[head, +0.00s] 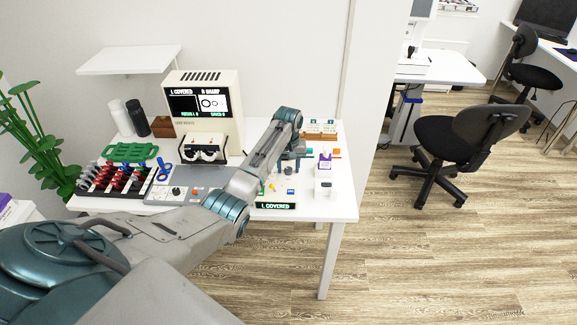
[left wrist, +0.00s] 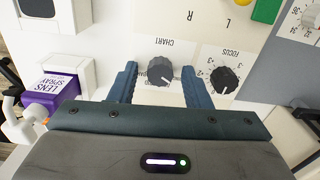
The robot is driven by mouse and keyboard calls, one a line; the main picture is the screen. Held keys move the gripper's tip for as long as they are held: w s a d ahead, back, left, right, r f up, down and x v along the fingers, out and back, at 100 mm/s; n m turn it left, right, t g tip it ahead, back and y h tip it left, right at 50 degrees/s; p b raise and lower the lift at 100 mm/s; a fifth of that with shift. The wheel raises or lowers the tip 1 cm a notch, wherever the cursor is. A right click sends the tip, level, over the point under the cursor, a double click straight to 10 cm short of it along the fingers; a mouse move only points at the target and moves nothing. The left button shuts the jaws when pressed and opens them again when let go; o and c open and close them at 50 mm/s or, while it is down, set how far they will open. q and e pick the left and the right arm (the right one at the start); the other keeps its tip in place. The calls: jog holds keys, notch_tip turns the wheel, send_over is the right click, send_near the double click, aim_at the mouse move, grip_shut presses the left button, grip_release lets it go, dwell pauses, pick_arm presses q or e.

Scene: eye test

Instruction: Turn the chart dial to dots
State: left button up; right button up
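In the left wrist view the chart dial (left wrist: 160,71), a dark round knob with a pale pointer mark, sits on a white panel next to its CHART label. My left gripper (left wrist: 158,67) is open, with one blue-grey finger on each side of the dial and a visible gap on both sides. The position labels around this dial, including dots, are not legible. In the head view my left gripper (head: 293,159) is over the right part of the table, and I cannot make out the chart dial there. My right gripper is not in view.
The focus dial (left wrist: 224,80) is close beside one finger. A purple lens spray box (left wrist: 54,91) stands to the left; a green button (left wrist: 266,11) is at the top. In the head view a tester (head: 205,113) with screens and a sign (head: 276,206) reading "L COVERED" show.

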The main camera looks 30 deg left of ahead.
pick_arm(q)
jog(key=c, duration=0.8)
jog(key=shift+r+m+p, duration=0.15)
jog(key=shift+m+p, duration=0.95)
jog(key=shift+m, duration=0.3)
jog(key=m+p, duration=0.1)
jog(key=m, duration=0.1)
jog(key=shift+m, duration=0.4)
jog(key=shift+w+m+p, duration=0.1)
jog(key=shift+m+p, duration=0.35)
jog(key=shift+m, duration=0.45)
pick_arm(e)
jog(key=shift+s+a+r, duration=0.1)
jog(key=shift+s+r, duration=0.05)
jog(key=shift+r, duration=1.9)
pick_arm(q)
jog(key=o, duration=1)
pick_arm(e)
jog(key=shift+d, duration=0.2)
